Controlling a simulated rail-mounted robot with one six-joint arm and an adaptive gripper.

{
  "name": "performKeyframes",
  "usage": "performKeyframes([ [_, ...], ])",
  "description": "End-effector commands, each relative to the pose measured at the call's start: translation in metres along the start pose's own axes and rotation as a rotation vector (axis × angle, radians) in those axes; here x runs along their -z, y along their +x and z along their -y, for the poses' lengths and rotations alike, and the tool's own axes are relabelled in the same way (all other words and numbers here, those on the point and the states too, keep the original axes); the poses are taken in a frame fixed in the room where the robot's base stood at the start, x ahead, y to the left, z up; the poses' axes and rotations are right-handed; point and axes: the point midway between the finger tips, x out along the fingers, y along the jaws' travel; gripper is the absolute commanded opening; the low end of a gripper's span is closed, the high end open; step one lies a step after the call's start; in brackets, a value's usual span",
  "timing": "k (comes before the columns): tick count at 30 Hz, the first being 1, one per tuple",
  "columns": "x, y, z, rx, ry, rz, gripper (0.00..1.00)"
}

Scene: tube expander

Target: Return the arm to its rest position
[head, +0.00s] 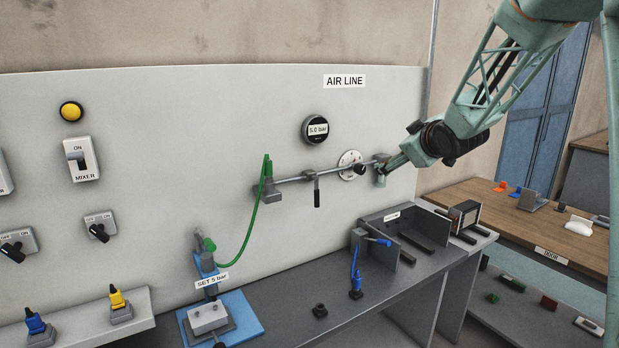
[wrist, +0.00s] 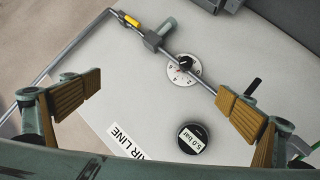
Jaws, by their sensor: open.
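My arm reaches in from the upper right of the head view, its gripper (head: 388,168) at the right end of the air line pipe in front of the panel. In the wrist view my gripper (wrist: 160,105) is open, with its two ridged pads wide apart and nothing between them. Beyond the pads, the wrist view shows the regulator dial (wrist: 183,70), the pipe (wrist: 205,84) and the round gauge (wrist: 192,138) reading 5.0 bar. Whether the gripper touches the pipe end cannot be told from the head view.
The grey panel (head: 230,130) stands close behind the gripper. A grey bench (head: 290,308) below carries a blue-based fixture (head: 247,318), a blue-handled tool (head: 356,275) and an open grey holder (head: 408,258). A brown table (head: 540,225) stands at right. A green hose (head: 246,235) hangs from the pipe's left end.

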Motion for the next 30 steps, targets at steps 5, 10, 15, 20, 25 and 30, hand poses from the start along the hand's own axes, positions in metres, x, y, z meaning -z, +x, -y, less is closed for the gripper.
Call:
performKeyframes([
  [5,-0.002,-0.034,0.003,-0.006,0.038,0.058,1.0],
  [10,-0.008,-0.068,0.008,-0.008,0.077,0.115,1.0],
  [15,-0.015,-0.102,0.015,-0.009,0.119,0.172,1.0],
  [20,-0.022,-0.136,0.025,-0.008,0.158,0.224,1.0],
  [25,-0.032,-0.172,0.037,-0.004,0.202,0.278,1.0],
  [30,-0.042,-0.209,0.052,0.002,0.246,0.332,1.0],
])
